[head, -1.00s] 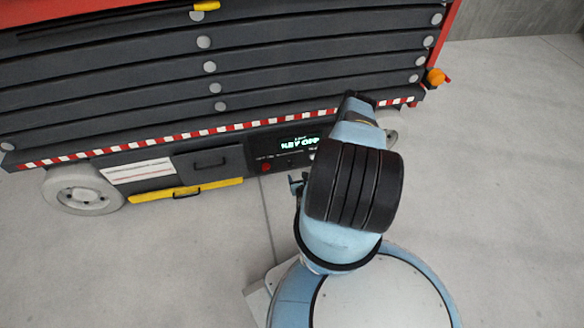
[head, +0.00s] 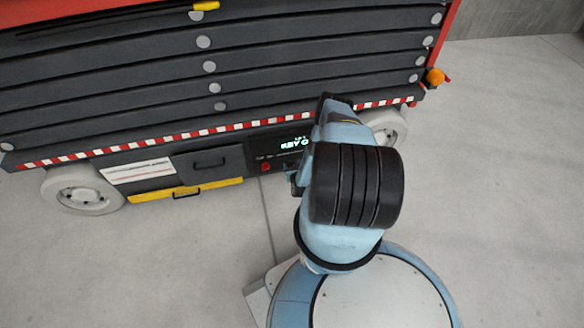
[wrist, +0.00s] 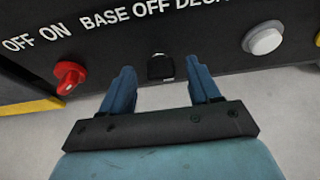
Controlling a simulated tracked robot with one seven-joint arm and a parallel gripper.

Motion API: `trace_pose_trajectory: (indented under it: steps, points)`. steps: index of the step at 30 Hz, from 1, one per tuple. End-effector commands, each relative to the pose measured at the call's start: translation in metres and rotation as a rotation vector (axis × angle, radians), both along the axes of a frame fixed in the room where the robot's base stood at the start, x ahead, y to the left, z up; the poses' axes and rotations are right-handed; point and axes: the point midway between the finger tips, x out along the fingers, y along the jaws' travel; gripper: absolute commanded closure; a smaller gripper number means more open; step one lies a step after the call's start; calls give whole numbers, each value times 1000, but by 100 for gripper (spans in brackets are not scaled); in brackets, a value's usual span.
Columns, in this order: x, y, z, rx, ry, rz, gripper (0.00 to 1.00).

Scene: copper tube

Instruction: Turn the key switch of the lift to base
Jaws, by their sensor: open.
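The key switch (wrist: 160,68) is a small dark key in a light-rimmed fitting on the lift's black panel, below the label BASE OFF DECK, in the wrist view. My gripper (wrist: 159,77) is open, its two blue fingers on either side of the key with a gap to each; I cannot tell how deep they reach.
A red knob (wrist: 69,77) under OFF ON sits left of the fingers, and a white button (wrist: 263,41) sits to the right. In the head view, the lift's yellow bar (head: 160,193) and white wheel (head: 82,190) are to the left. Grey floor is clear.

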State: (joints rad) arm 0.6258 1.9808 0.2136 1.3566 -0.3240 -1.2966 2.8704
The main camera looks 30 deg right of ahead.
Motion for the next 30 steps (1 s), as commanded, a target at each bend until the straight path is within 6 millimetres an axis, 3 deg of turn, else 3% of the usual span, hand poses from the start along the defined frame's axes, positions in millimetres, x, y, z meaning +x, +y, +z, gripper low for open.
trace_pose_trajectory:
  steps: [3,20,30]
  points:
    - [0,0,0,0,0,0,39]
    - [0,0,0,0,0,0,93]
    - [-1,-1,0,-47,15,-2,94]
